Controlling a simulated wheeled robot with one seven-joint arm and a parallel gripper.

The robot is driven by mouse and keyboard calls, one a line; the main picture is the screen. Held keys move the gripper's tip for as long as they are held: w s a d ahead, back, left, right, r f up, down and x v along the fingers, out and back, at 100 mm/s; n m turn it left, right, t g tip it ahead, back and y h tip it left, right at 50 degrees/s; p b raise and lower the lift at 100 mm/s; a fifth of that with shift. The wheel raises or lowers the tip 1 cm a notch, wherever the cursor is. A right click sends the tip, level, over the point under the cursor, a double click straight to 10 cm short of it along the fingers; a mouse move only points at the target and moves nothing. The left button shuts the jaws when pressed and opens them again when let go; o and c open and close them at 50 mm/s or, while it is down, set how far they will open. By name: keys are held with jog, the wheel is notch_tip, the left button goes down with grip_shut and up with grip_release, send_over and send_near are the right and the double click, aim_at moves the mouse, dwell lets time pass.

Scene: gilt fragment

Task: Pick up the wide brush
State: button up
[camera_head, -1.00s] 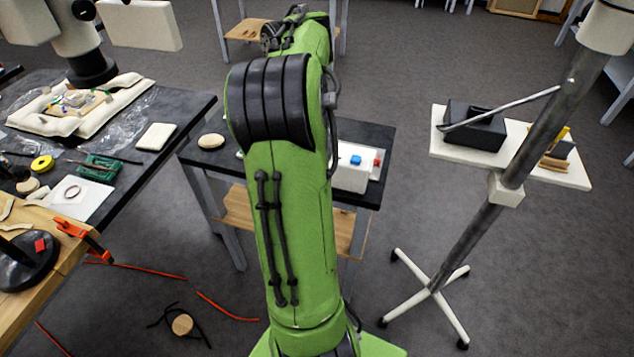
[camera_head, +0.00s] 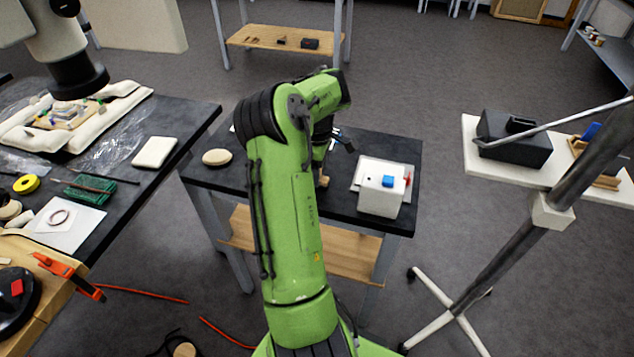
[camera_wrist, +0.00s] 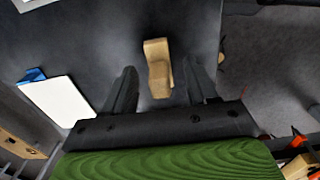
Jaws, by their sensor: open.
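In the wrist view a tan, wood-coloured piece, which looks like the wide brush (camera_wrist: 158,78), lies on the dark table top between my fingers' lines. It has a narrower end and a broader block; I cannot make out bristles. In the head view a small tan bit of it (camera_head: 323,179) shows beside my arm; the rest is hidden. My gripper (camera_wrist: 161,72) is open, with one finger on each side of the piece and clear gaps; I cannot tell how far above it the fingertips are.
The piece lies on a small dark-topped table (camera_head: 255,182). A white box with a blue part (camera_head: 380,198) stands at its right, a round beige pad (camera_head: 217,158) at its left. A stand with a white tray (camera_head: 475,165) is to the right. A cluttered bench (camera_head: 190,125) is to the left.

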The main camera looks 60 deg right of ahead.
jog(key=shift+f, duration=0.7)
jog(key=shift+c, duration=0.4)
jog(key=shift+r, duration=0.1)
grip_shut()
notch_tip(320, 180, up, 10)
jog(key=p, duration=0.3)
